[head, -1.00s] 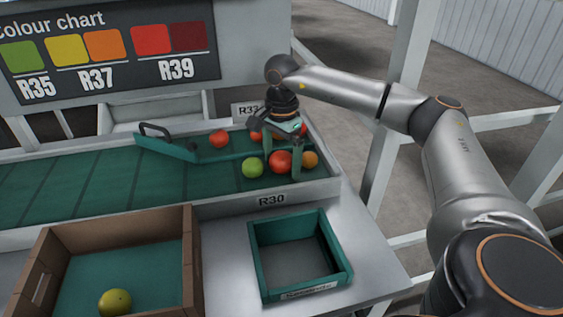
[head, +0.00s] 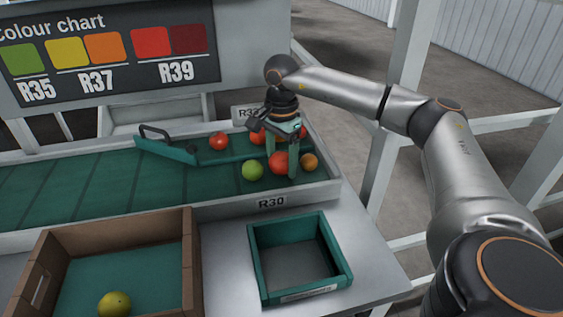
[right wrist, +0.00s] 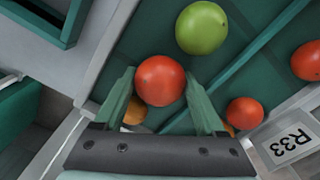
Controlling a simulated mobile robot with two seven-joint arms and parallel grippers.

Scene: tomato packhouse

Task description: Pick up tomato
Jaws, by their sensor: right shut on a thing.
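A red tomato (head: 277,163) sits at the end of the green belt, between a green tomato (head: 252,170) and an orange tomato (head: 310,162). My right gripper (head: 283,157) reaches down over it and is shut on it. In the right wrist view, this red tomato (right wrist: 160,80) sits between the two green fingers (right wrist: 162,92), with the green tomato (right wrist: 201,27) beyond. The orange tomato (right wrist: 134,111) is partly hidden behind the left finger. My left gripper is not in view.
More red tomatoes (head: 218,141) lie behind a green divider (head: 172,149). An empty green crate (head: 258,277) stands in front of the R30 label. A brown box (head: 189,262) at front left holds a yellow-green tomato (head: 114,305). A metal post (head: 405,75) rises behind my arm.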

